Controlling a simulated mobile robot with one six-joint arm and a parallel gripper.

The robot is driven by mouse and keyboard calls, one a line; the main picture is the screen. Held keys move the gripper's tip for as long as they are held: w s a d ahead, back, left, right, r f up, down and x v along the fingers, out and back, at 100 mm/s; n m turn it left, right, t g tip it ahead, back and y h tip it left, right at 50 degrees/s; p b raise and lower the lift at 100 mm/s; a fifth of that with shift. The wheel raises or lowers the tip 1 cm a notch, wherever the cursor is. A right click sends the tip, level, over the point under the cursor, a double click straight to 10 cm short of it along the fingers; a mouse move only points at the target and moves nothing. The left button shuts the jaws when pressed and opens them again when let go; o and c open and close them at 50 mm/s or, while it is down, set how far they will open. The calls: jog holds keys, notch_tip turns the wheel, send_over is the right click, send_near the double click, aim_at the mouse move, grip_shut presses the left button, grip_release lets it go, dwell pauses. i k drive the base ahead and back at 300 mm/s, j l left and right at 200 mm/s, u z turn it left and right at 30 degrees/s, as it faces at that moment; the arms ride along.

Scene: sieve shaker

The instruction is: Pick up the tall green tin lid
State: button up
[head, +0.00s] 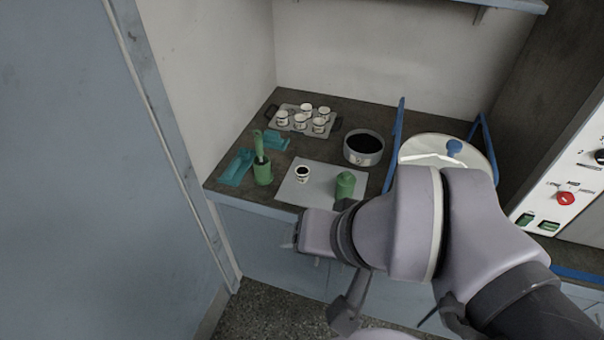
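A green, rounded, upright piece (345,186), which looks like the tall green tin lid, stands on the right part of a pale sheet on the counter. I cannot tell whether it is a lid alone or a lid on a tin. My arm's wrist is just in front of it and close to its lower right side. My gripper (292,243) is small and mostly hidden at the left end of the wrist, in front of the counter's front edge and apart from the green piece. Its fingers are too unclear to show whether they are open.
A small white cup (302,174) stands on the sheet (318,190). A green pot (263,175) holding a green-handled tool, teal trays (236,168), a tray of several cups (271,124) and a dark-filled sieve (363,158) surround it. The shaker (479,151) is at right.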

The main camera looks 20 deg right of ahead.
aim_at(346, 179)
jog(key=i+j+z, duration=0.6)
jog(key=i, duration=0.2)
jog(key=l, duration=0.1)
